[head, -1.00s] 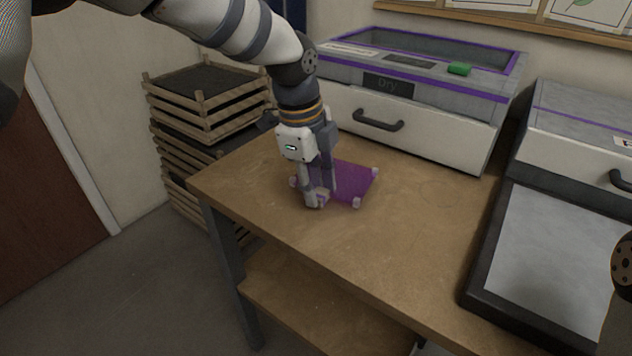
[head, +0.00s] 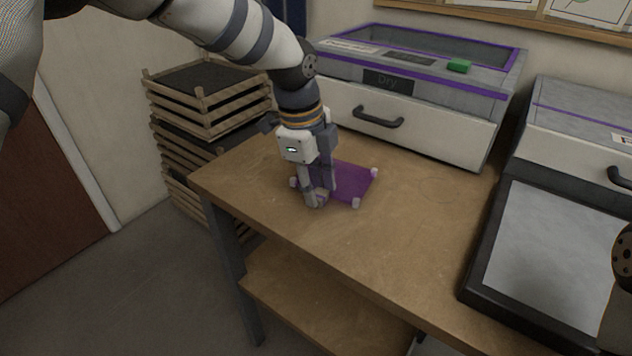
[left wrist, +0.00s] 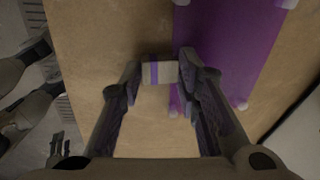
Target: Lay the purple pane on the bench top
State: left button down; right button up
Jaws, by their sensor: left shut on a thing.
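The purple pane (head: 352,182) is a flat purple sheet with pale corner pieces, at the left part of the wooden bench top (head: 420,215). It looks level and at or very near the wood; I cannot tell if it touches. My left gripper (head: 319,198) points down at the pane's left side. In the left wrist view the purple pane (left wrist: 232,45) runs to the right of the fingers. There my left gripper (left wrist: 160,75) is shut on a pale block with a purple stripe at the pane's edge. My right gripper is out of view.
A grey cabinet marked "Dry" (head: 388,80) with a handle stands behind the pane, a green block (head: 459,66) on top. A dark-framed grey panel (head: 550,250) is at the right. Slatted trays (head: 205,100) are stacked beyond the left edge. The bench front is clear.

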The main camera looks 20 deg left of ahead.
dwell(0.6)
pick_arm(q)
jog(key=c, duration=1.1)
grip_release()
jog(key=shift+f, duration=0.1)
jog(key=r, duration=0.7)
jog(key=s+a+r, duration=0.1)
jog(key=r, duration=0.6)
jog(key=r+p, duration=0.1)
jog(key=r, duration=0.6)
jog(key=shift+s+a, duration=0.2)
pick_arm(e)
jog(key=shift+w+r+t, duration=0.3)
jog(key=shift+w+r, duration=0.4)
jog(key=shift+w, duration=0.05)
pick_arm(q)
jog(key=shift+f, duration=0.1)
